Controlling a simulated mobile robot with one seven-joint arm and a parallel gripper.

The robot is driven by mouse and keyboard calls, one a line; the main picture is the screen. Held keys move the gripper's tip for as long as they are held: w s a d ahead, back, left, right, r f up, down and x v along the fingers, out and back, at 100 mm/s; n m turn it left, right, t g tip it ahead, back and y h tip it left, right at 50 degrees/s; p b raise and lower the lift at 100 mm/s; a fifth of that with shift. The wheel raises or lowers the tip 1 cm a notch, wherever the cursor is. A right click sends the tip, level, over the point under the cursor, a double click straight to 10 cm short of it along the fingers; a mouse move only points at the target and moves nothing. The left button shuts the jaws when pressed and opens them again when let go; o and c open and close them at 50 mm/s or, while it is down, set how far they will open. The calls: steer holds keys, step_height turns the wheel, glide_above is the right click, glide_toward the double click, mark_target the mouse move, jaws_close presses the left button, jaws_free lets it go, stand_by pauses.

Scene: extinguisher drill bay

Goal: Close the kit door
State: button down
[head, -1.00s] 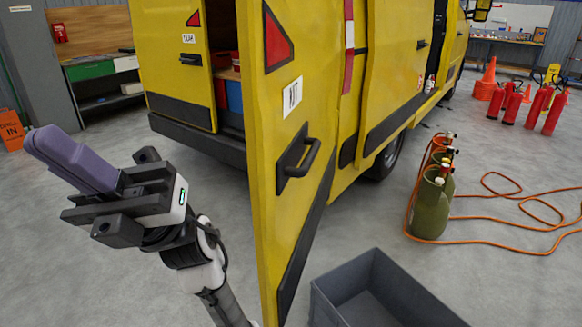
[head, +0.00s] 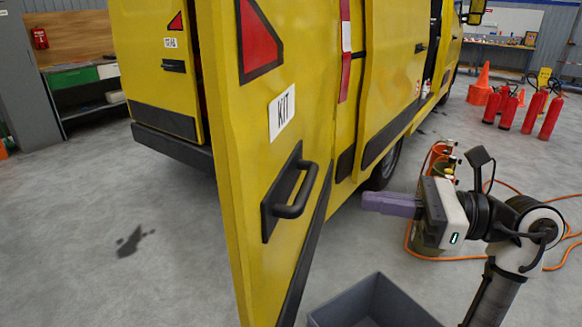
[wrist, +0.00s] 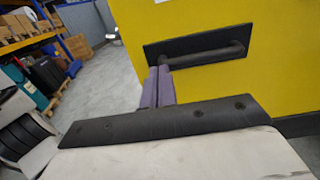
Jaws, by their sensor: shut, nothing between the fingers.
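The kit door (head: 235,180) is a yellow van rear door with a white KIT label (head: 282,113), and it stands swung open from the van. Its black handle (head: 297,191) sits on a dark plate on the face turned to me. My gripper (head: 365,202) is to the right of the handle, with its purple fingers together, empty and pointing left toward the door. In the wrist view the finger tips (wrist: 160,70) appear just below the left end of the handle (wrist: 205,56). I cannot tell if they touch; the head view shows a gap.
A grey open crate (head: 375,300) is on the floor below my arm. Red extinguishers (head: 510,110) and orange cones (head: 482,85) are at the far right. The floor left of the door is clear.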

mark_target(273, 184)
steer(key=p+x, duration=0.1)
steer(key=x, duration=0.3)
steer(key=p+x, duration=0.2)
steer(key=x, duration=0.2)
steer(key=w+p+x, duration=0.1)
steer(key=x, duration=0.3)
steer(key=shift+w+a+p, duration=0.15)
steer(key=shift+p, duration=0.15)
steer(key=shift+w+a+f, duration=0.1)
steer(key=shift+w+a, duration=0.05)
steer(key=shift+a, duration=0.4)
steer(key=shift+w+a, duration=0.1)
steer(key=shift+a, duration=0.05)
